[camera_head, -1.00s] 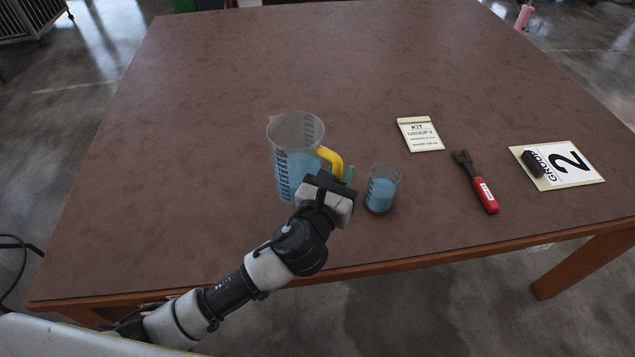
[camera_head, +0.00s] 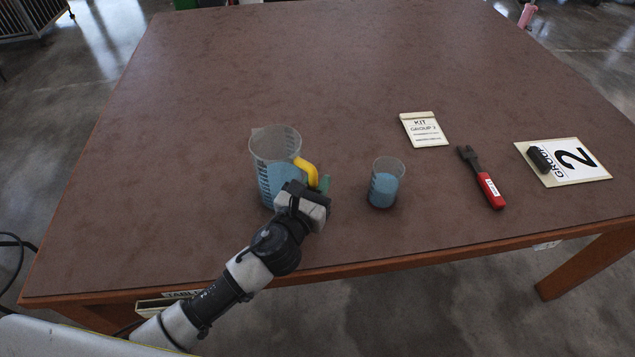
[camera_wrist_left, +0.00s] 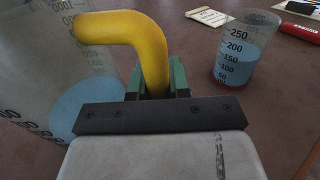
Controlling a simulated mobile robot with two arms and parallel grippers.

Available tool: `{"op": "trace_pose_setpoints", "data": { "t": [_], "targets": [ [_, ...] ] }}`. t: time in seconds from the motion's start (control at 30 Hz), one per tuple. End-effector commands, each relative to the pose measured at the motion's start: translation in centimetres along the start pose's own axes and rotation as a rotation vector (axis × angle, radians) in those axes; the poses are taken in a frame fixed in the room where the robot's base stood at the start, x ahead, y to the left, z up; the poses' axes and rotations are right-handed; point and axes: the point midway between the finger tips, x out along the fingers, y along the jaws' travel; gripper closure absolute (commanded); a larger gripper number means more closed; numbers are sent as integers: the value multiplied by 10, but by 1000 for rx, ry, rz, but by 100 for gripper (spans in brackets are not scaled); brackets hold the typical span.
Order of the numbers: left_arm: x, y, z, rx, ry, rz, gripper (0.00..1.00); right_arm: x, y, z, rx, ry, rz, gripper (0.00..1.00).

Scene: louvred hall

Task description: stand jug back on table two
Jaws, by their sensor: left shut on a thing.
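The jug (camera_head: 275,150) is a clear measuring jug with a yellow handle and blue liquid in it. It stands upright, or nearly so, at the near part of the brown table (camera_head: 330,70); I cannot tell whether its base touches the top. My left gripper (camera_head: 318,184) is shut on the yellow handle, which rises between the green fingers in the left wrist view (camera_wrist_left: 158,80). The jug's wall (camera_wrist_left: 100,50) fills the left of that view. The gripper hides part of the jug's lower side. My right gripper is not in view.
A beaker of blue liquid (camera_head: 386,183) stands to the right of the jug, apart from it. Farther right lie a kit card (camera_head: 424,130), a red-handled tool (camera_head: 488,188) and a number 2 sign (camera_head: 578,160) with a black block (camera_head: 540,158). The table's far middle is clear.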

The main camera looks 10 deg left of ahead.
Motion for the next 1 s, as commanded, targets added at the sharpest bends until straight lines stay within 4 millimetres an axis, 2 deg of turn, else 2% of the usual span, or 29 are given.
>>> {"op": "trace_pose_setpoints", "data": {
  "t": [0.07, 0.1, 0.27, 0.57, 0.67, 0.77, 1.0],
  "targets": [
    [0, 0, -1, 2, -3, 0, 100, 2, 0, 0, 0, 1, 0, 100],
    [0, 0, -3, 0, 0, 0, 81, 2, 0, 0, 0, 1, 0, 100],
    [0, 0, -2, 0, 0, 0, 57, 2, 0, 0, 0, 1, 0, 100],
    [0, 0, 1, 0, 0, 0, 57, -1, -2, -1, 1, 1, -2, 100],
    [-8, 0, 0, 0, 1, 0, 57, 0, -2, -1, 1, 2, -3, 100],
    [-25, 0, -1, 0, 3, 0, 57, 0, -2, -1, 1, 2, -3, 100],
    [-78, 0, -2, -1, 3, 0, 57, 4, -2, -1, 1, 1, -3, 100]
  ]
}}
